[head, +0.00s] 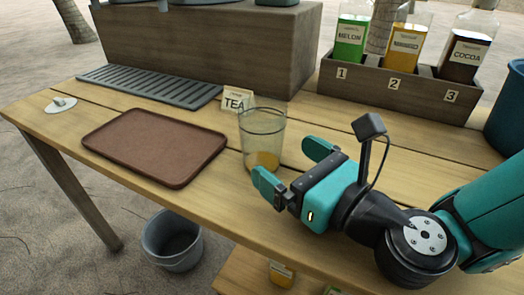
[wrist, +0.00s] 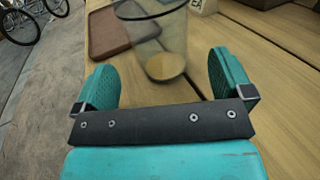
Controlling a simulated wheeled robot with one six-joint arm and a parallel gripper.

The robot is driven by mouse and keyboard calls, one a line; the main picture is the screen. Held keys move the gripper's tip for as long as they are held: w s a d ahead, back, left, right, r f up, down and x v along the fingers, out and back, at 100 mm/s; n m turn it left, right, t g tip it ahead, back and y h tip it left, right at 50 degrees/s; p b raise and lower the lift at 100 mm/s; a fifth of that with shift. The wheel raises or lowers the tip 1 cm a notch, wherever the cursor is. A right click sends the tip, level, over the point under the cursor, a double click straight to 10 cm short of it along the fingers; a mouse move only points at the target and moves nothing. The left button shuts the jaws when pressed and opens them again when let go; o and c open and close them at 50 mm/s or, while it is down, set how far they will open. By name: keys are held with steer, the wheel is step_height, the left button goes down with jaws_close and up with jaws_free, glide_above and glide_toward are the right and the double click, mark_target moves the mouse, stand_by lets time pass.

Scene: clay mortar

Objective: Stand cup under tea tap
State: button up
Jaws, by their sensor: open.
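A clear cup (head: 262,138) stands upright on the wooden table with a little amber liquid at its bottom. It also shows in the wrist view (wrist: 162,38), just ahead of and between my fingers. My gripper (head: 292,165) is open, with one finger on each side of the space facing the cup; nothing is in it. A small card reading TEA (head: 236,101) stands behind the cup, near a grey slatted drip tray (head: 150,86) at the foot of a wooden block (head: 200,45). The upper part of what stands on the block is cut off, and no tap shows.
A brown tray (head: 155,145) lies left of the cup. At the back right, a wooden rack (head: 395,88) holds bottles numbered 1 to 3. A blue bin (head: 508,110) is at the right edge. A grey bucket (head: 172,240) stands below the table's front edge.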

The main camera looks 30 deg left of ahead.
mark_target(275, 151)
steer(key=p+x, duration=0.2)
steer(key=x, duration=0.1)
steer(key=p+x, duration=0.1)
steer(key=x, duration=0.2)
steer(key=shift+s+r+p, duration=0.1)
steer(key=shift+r+p, duration=0.1)
steer(key=shift+p, duration=0.15)
steer(key=shift+a+f, duration=0.1)
steer(key=shift+a, duration=0.1)
steer(key=c, duration=1.1)
